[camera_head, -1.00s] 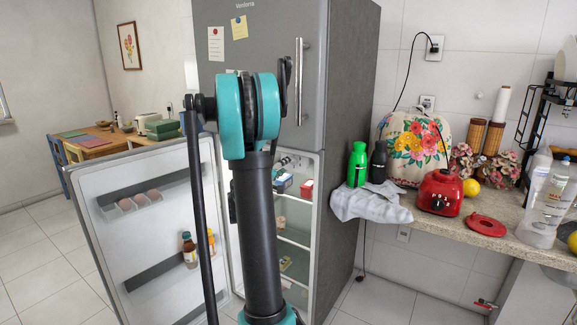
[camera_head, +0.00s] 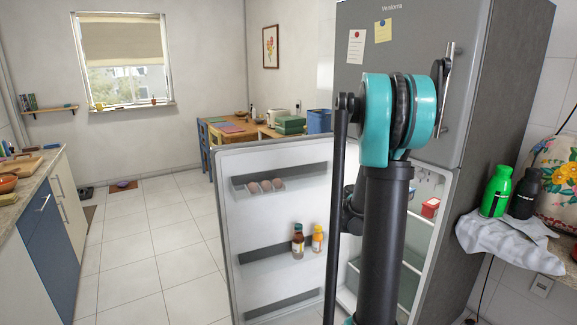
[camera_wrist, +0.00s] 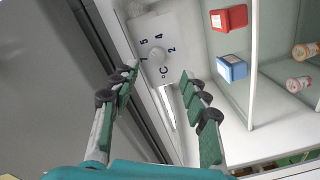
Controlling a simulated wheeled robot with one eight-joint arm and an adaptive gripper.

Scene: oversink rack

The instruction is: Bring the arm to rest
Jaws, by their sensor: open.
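My gripper (camera_wrist: 158,76) is open in the wrist view, with nothing between its fingers. Beyond the fingertips is a white panel with a temperature dial (camera_wrist: 157,57) inside the open fridge. Whether the fingers touch anything there I cannot tell. In the head view my arm stands folded upright in front of the grey fridge (camera_head: 493,95), and my gripper is not seen.
A red box (camera_wrist: 230,18) and a blue box (camera_wrist: 231,68) are inside the fridge. A green bottle (camera_head: 496,192) and a black bottle stand on a cloth at the counter on the right. Left of the door, the tiled floor (camera_head: 150,245) is clear up to a blue cabinet (camera_head: 50,240).

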